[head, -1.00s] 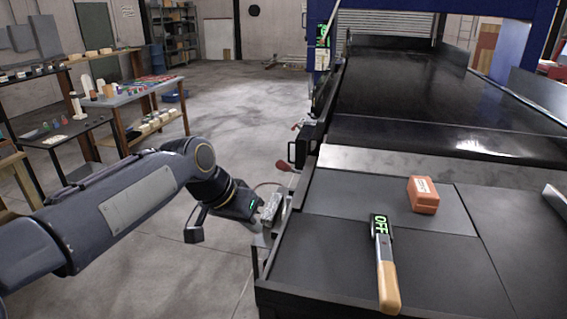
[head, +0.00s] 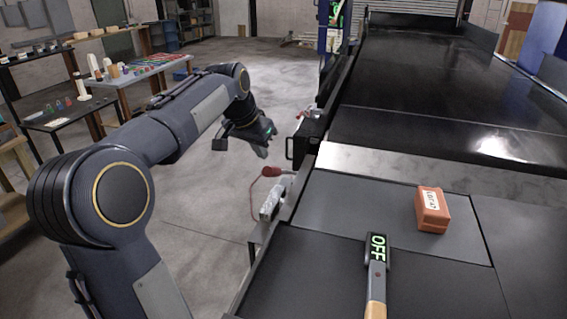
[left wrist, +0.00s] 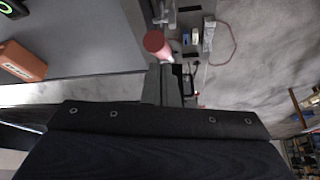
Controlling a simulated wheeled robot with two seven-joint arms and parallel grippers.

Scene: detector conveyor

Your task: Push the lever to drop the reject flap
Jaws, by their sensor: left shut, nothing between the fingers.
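A lever with a red knob (head: 271,171) sticks out from the left side of the conveyor. In the left wrist view a pinkish-red knob (left wrist: 157,45) shows just past my shut fingers. My left gripper (head: 263,153) is shut and empty, just beyond the red knob in the head view; whether it touches the lever I cannot tell. An orange labelled box (head: 433,210) rests on a dark grey panel (head: 350,195) on the conveyor top; it also shows in the left wrist view (left wrist: 22,62). I cannot tell for sure which panel is the flap. My right gripper is out of view.
Another red-tipped part (head: 306,115) sits farther along the side. Workbenches (head: 135,80) stand at left. The floor between is clear.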

